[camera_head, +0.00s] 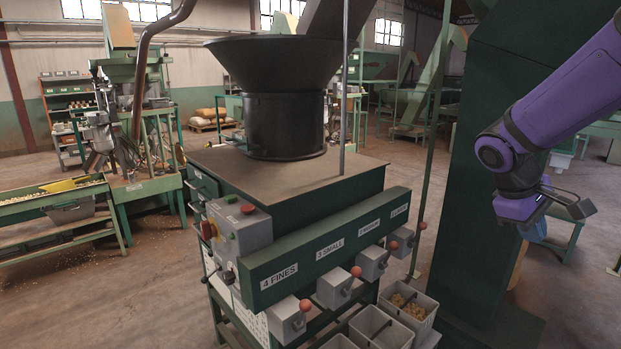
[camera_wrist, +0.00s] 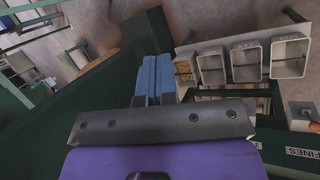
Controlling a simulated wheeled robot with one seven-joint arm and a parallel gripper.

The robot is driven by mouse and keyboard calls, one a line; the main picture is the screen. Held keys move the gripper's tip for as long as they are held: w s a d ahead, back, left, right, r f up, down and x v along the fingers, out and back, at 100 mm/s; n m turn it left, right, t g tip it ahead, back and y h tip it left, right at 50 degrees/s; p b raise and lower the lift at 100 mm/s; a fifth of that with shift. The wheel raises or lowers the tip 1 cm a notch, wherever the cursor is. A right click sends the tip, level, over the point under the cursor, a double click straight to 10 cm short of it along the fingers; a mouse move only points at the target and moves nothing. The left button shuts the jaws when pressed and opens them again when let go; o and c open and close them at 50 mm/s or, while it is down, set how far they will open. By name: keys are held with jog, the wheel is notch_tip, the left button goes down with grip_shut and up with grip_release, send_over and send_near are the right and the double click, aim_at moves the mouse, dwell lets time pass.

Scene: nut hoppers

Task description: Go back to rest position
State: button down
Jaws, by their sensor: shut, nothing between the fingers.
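My purple arm reaches in from the right in the head view, and my gripper (camera_head: 572,208) hangs in front of the green column, clear of the hopper machine. In the wrist view my gripper (camera_wrist: 154,80) shows two blue fingers pressed side by side, shut with nothing between them. The green hopper machine (camera_head: 300,195) stands left of my gripper, with a black funnel (camera_head: 280,70) on top and a row of labelled chutes with orange knobs.
Several grey bins stand below the chutes; one bin (camera_head: 423,330) holds nuts and also shows in the wrist view (camera_wrist: 184,87). A green column (camera_head: 480,190) stands close to my arm. A control box (camera_head: 238,228) sits on the machine's left corner. Open floor lies at left.

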jog(key=s+a+r+m+t+y, duration=0.2)
jog(key=s+a+r+t+y, duration=0.1)
jog(key=s+a, duration=0.3)
jog(key=s+a+r+m+t+y, duration=0.2)
jog(key=s+a+r, duration=0.3)
jog(key=s, duration=0.4)
jog(key=shift+a+t+y, duration=0.5)
jog(key=shift+a+t, duration=0.1)
jog(key=shift+a, duration=0.2)
